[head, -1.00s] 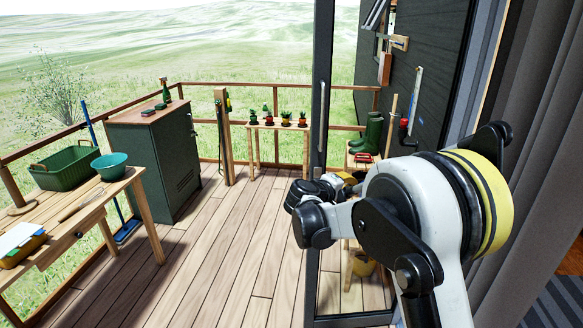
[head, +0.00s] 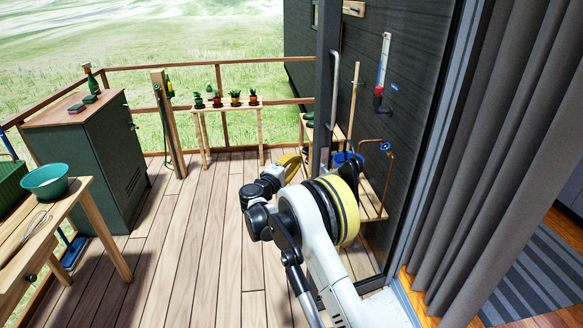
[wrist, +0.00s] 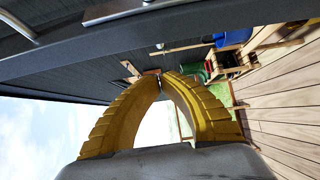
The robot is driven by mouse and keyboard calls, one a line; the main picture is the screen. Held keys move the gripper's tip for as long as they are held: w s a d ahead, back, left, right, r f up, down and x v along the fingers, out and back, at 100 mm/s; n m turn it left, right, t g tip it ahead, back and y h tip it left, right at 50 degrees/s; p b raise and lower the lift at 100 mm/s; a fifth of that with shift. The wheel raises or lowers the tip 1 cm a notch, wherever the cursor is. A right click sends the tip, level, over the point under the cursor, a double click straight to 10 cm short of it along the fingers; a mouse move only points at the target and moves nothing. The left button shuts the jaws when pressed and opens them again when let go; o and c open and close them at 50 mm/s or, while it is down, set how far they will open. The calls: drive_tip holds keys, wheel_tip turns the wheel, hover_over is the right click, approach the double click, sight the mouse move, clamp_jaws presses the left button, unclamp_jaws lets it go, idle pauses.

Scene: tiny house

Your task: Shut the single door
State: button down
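The single door is a glass door with a dark frame (head: 326,75), standing open over the deck. Its free edge is upright near the picture's middle in the head view, and its bottom rail shows low by the threshold. In the wrist view the dark door frame (wrist: 245,22) crosses the top, with a silver handle bar (wrist: 118,10) on it. My gripper (head: 303,153) has yellow curved fingers and is close to the door's free edge; contact cannot be told. In the wrist view the fingertips (wrist: 160,74) come together, with nothing seen between them.
A green cabinet (head: 90,150) and a wooden table (head: 60,215) with a teal bowl (head: 45,180) stand at left. A plant bench (head: 228,108) is at the back. A grey curtain (head: 470,130) hangs at right. Deck boards (head: 190,220) between are clear.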

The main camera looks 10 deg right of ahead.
drive_tip(key=shift+d+b, duration=1.35)
drive_tip(key=shift+d, duration=0.6)
